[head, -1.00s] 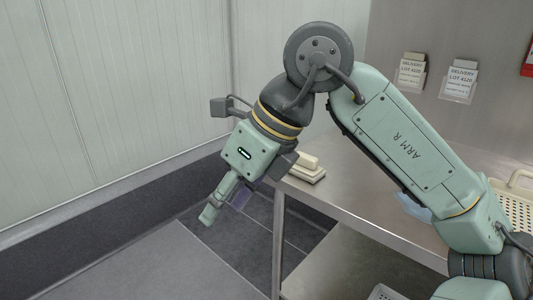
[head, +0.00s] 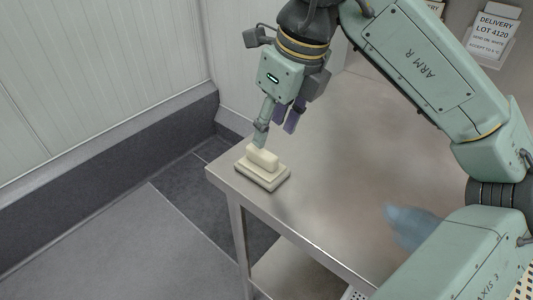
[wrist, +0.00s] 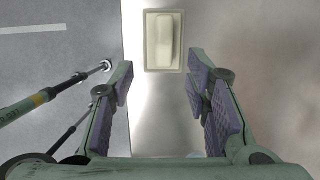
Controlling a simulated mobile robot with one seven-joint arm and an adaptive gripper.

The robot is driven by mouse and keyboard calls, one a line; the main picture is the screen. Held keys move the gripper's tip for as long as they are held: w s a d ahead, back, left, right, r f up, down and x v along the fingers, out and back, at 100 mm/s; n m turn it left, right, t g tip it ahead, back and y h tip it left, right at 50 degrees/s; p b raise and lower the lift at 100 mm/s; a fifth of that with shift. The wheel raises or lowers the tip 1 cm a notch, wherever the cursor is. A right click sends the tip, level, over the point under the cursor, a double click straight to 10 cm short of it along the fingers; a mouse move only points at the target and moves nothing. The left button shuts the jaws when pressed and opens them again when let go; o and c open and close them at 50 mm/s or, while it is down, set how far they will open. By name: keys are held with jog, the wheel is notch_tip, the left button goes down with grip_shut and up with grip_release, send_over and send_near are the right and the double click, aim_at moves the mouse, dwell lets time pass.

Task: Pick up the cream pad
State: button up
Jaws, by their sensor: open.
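The cream pad (head: 268,175) is a flat rectangular block with a raised grip bar on top. It lies near the corner of the steel table. My gripper (head: 275,132) is above the table beside the pad, with its fingers pointing down and apart. In the wrist view the pad (wrist: 151,65) lies ahead of my open gripper (wrist: 161,73), roughly between the lines of the two purple-padded fingers. The pad appears just beyond the fingertips there, and nothing is held. From the head view I cannot tell whether the near finger touches the pad's bar.
The steel table (head: 330,170) is bare around the pad, and its edge drops to the floor close by on the left. A blurred blue item (head: 412,226) lies farther right on the table. A delivery card (head: 494,30) hangs on the back wall.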

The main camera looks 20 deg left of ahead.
aim_at(264, 152)
jog(key=x, duration=0.3)
jog(key=shift+s+a+f, duration=0.1)
jog(key=shift+s, duration=0.05)
jog(key=shift+w+p+x, duration=0.2)
jog(key=shift+p+x, duration=0.15)
jog(key=shift+x, duration=0.55)
jog(key=shift+w+p+x, duration=0.15)
jog(key=shift+p+x, duration=0.2)
jog(key=shift+x, duration=0.55)
jog(key=shift+w+p+x, duration=0.2)
jog(key=shift+p+x, duration=0.15)
jog(key=shift+x, duration=0.6)
jog(key=shift+a, duration=0.1)
jog(key=shift+c, duration=0.4)
grip_shut()
